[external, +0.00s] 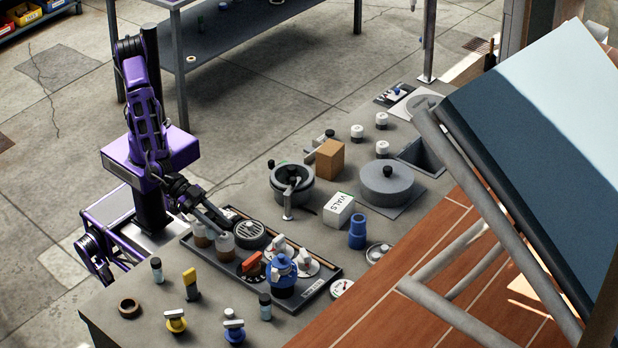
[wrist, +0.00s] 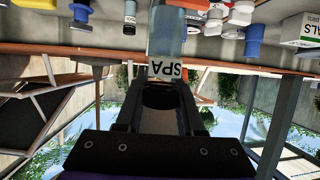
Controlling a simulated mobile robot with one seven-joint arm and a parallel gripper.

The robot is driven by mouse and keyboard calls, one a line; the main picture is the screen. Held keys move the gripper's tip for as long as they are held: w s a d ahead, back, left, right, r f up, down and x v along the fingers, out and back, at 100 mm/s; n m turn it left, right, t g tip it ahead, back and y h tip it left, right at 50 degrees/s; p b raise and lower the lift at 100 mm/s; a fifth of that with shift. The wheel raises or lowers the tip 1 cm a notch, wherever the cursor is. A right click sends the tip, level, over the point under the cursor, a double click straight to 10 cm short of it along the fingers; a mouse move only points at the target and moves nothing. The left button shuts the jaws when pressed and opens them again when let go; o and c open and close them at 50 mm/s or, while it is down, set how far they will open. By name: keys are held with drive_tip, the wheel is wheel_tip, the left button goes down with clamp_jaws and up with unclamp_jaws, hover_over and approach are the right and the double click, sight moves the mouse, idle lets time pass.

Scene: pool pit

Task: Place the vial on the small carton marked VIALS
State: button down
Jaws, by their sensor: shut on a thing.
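My gripper (external: 226,229) is shut on a clear vial (wrist: 166,38) with a white label reading "SPA" in the wrist view.
The dark tray (external: 325,276) holds a round grate, red and white valves and a blue valve fitting. A brown box (external: 330,158), a grey lidded disc (external: 387,183) and a blue fitting (external: 357,232) surround the carton.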

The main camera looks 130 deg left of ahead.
drive_tip(key=w+a+r+n+g+y, duration=0.1)
drive_tip(key=w+a+n+y, duration=0.1)
drive_tip(key=w+a, duration=0.35)
drive_tip(key=w+a+r+n+y+p, duration=0.1)
drive_tip(key=w+a+n+y, duration=0.1)
drive_tip(key=a, duration=0.6)
drive_tip(key=w+a+r+n+g+y, duration=0.1)
drive_tip(key=w+a+r+n+y, duration=0.15)
drive_tip(key=a, duration=0.45)
drive_tip(key=n+g+y, duration=0.3)
hover_over(349, 200)
drive_tip(key=shift+f, duration=4.35)
drive_tip(key=shift+f+g, duration=0.1)
drive_tip(key=shift+g, duration=0.2)
drive_tip(key=shift+f, duration=0.15)
drive_tip(key=c, duration=0.5)
unclamp_jaws()
